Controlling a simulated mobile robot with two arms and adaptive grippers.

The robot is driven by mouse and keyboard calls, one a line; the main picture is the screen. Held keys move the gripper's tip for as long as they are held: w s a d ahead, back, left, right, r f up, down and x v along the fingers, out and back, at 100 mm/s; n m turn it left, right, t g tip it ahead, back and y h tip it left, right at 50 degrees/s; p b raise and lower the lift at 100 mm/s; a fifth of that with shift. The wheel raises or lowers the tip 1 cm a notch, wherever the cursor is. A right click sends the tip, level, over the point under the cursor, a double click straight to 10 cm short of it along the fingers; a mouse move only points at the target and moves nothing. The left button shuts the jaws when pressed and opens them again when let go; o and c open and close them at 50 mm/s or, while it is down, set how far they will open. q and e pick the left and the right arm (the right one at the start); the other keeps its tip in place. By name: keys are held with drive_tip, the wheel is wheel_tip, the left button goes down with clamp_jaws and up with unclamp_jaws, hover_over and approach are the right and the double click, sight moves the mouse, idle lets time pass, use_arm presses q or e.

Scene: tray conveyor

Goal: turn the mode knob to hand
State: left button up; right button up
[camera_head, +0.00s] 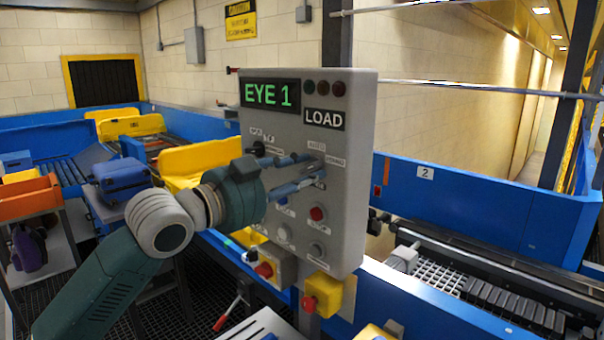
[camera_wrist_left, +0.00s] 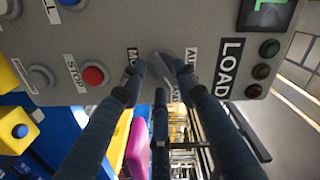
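The grey control panel (camera_head: 350,200) has a green "EYE 1" display and a "LOAD" label. The mode knob (camera_wrist_left: 163,68) is a small grey pointer knob between the partly hidden "MO…" and "AU…" labels; the fingers mostly hide it in the head view. My left gripper (camera_head: 308,172) is at the panel face, and its dark blue fingertips are around the knob. In the left wrist view its fingers (camera_wrist_left: 160,78) stand close on either side of the knob, with another finger below. Whether they touch it cannot be told. My right gripper is not in view.
A red button (camera_head: 318,213) and a grey button (camera_head: 317,249) sit below the knob. Blue conveyor rails (camera_head: 470,215) run behind. A blue suitcase (camera_head: 122,178) lies at the left.

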use_arm(q)
drive_tip(key=shift+s+a, duration=0.1)
drive_tip(key=v, duration=1.1)
drive_tip(key=shift+s+a, duration=0.25)
drive_tip(key=shift+s, duration=0.05)
